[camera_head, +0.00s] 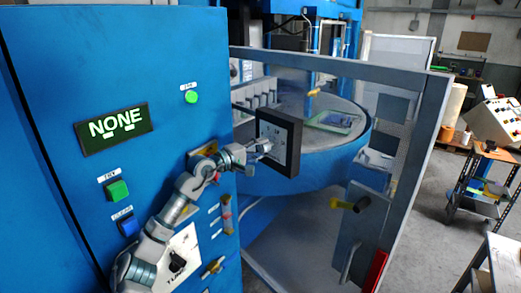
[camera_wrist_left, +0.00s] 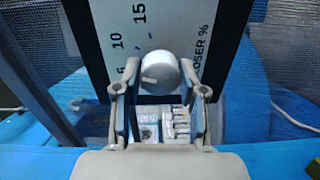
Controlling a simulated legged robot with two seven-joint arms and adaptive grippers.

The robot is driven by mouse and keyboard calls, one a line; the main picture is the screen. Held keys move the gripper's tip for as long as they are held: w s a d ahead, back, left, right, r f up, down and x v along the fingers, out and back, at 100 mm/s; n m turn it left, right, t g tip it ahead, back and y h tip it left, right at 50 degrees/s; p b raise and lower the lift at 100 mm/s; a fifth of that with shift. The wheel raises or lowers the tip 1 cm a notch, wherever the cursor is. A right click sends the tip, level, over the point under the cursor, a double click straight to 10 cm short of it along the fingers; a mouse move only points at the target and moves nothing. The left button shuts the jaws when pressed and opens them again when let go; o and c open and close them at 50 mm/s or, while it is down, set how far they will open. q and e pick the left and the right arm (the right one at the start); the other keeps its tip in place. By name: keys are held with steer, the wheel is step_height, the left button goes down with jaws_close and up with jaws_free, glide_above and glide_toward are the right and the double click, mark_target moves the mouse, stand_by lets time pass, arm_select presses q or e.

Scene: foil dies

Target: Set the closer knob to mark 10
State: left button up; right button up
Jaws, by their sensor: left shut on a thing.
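The closer knob (camera_wrist_left: 160,73) is a round grey-white dial on a pale plate (camera_wrist_left: 180,30) lettered "LOSER %", its first letter hidden. Marks 15 and 10 show in the wrist view; a lower mark is partly hidden by a finger. A light pointer line on the knob points left and slightly down, below mark 10. My left gripper (camera_wrist_left: 160,98) is shut on the knob, a finger at either side. In the head view my left gripper (camera_head: 262,149) reaches the dark-framed panel (camera_head: 292,146), and the knob is hard to make out. My right gripper is not in view.
A blue cabinet (camera_head: 60,50) stands at the left with a "NONE" display (camera_head: 112,128) and a green button (camera_head: 118,190). A turntable (camera_head: 345,150) lies behind the panel. A grey door frame (camera_head: 425,130) stands open at the right.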

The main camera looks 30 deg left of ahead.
arm_select(q)
steer(key=shift+f+m, duration=0.15)
steer(key=shift+m, duration=0.35)
steer(key=o, duration=1.1)
steer(key=shift+w+f, duration=0.1)
steer(key=shift+o, duration=0.2)
steer(key=shift+a, duration=0.2)
